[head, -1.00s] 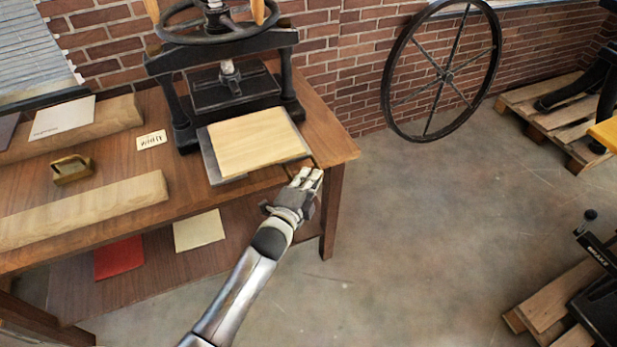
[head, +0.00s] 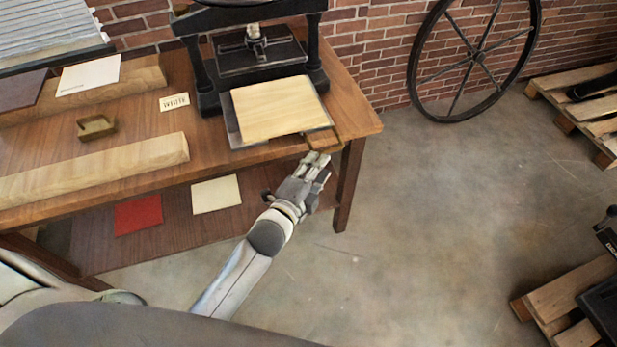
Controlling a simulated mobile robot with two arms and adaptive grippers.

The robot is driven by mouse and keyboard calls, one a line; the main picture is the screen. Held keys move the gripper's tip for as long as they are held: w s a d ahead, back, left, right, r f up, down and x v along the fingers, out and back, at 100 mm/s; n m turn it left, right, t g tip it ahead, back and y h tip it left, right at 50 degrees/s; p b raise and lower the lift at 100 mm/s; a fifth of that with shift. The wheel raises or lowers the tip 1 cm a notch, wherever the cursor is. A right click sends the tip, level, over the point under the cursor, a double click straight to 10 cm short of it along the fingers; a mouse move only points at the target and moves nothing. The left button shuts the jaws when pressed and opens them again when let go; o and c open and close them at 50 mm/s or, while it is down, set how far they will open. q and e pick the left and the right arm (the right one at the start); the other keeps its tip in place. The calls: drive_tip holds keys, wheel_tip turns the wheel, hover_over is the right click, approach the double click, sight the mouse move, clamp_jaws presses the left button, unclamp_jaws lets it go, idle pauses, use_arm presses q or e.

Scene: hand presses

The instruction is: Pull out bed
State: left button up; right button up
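The bed is a flat grey plate (head: 235,128) sticking out from the front of the black hand press (head: 262,58) on the wooden table. A pale wooden board (head: 280,108) lies on it. A brownish handle (head: 324,140) shows at the bed's front right corner, by the table edge. My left gripper (head: 318,166) is just in front of and below this handle in the head view. Its fingers point toward the handle, and a small gap seems to separate them from it. I cannot tell how far the fingers are open. My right gripper is out of view.
The wooden table (head: 80,150) holds a long wooden beam (head: 100,168), a small brass item (head: 97,127) and a label card (head: 174,102). Red and cream sheets lie on its lower shelf. A large spoked wheel (head: 480,55) leans on the brick wall.

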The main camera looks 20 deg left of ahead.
use_arm(q)
drive_tip(key=shift+v, duration=2.2)
drive_tip(key=s+a+f+n+g+y, duration=0.15)
drive_tip(key=s+f, duration=0.25)
drive_tip(key=f, duration=0.6)
drive_tip(key=s+a+f+n+g, duration=0.1)
drive_tip(key=s+f+n+g, duration=0.25)
drive_tip(key=f, duration=0.65)
drive_tip(key=s+a+f+n+g, duration=0.2)
drive_tip(key=s+f, duration=0.2)
drive_tip(key=f, duration=0.6)
drive_tip(key=s+a+f+n+g, duration=0.2)
drive_tip(key=s+f, duration=0.3)
drive_tip(key=s, duration=0.5)
drive_tip(key=s+a+f+n+g+y, duration=0.1)
drive_tip(key=s+a+f+n+g, duration=0.1)
drive_tip(key=s+f, duration=0.4)
drive_tip(key=s+a+f+n+g+y, duration=0.1)
drive_tip(key=s+f+n, duration=0.4)
drive_tip(key=s, duration=0.8)
drive_tip(key=a+f+g, duration=0.1)
drive_tip(key=g, duration=0.1)
drive_tip(key=shift+s+f+g, duration=0.15)
drive_tip(key=shift+s+g, duration=0.2)
drive_tip(key=shift+g, duration=0.05)
